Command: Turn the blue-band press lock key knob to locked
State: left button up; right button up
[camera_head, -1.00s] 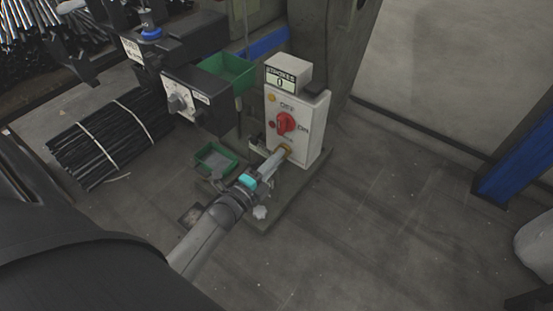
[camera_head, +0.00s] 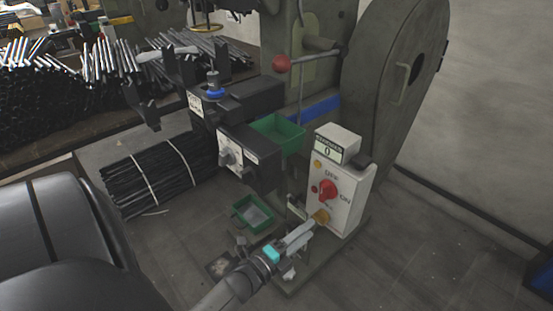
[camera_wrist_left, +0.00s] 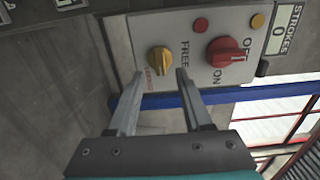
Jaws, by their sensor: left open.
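The press with the blue band (camera_head: 320,108) carries a pale control box (camera_head: 349,186) low on its front. The yellow lock key knob (camera_head: 321,217) is at the bottom of the box face, below the red OFF/ON knob (camera_head: 327,190). In the left wrist view the yellow knob (camera_wrist_left: 160,60) has the word FREE beside it and a small red label near its lower edge. My left gripper (camera_head: 308,228) is open. In the wrist view its fingertips (camera_wrist_left: 160,76) stand on either side of the knob, just short of it, with a gap visible at each side.
Green bins (camera_head: 278,135) and (camera_head: 252,213) sit left of the control box. A black unit with grey knobs (camera_head: 245,158) juts out at the left. Bundled black rods (camera_head: 155,178) lie on the floor. Open floor (camera_head: 430,255) is to the right.

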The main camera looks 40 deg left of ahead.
pick_arm(q)
jog(key=s+p, duration=0.2)
jog(key=s, duration=0.9)
jog(key=shift+s+a, duration=0.35)
jog(key=shift+a, duration=0.1)
pick_arm(e)
jog(key=shift+g, duration=0.5)
jog(key=s+f, duration=0.2)
jog(key=f, duration=0.2)
jog(key=shift+s+d+f, duration=0.2)
jog(key=shift+s+f, duration=0.1)
jog(key=shift+s, duration=0.1)
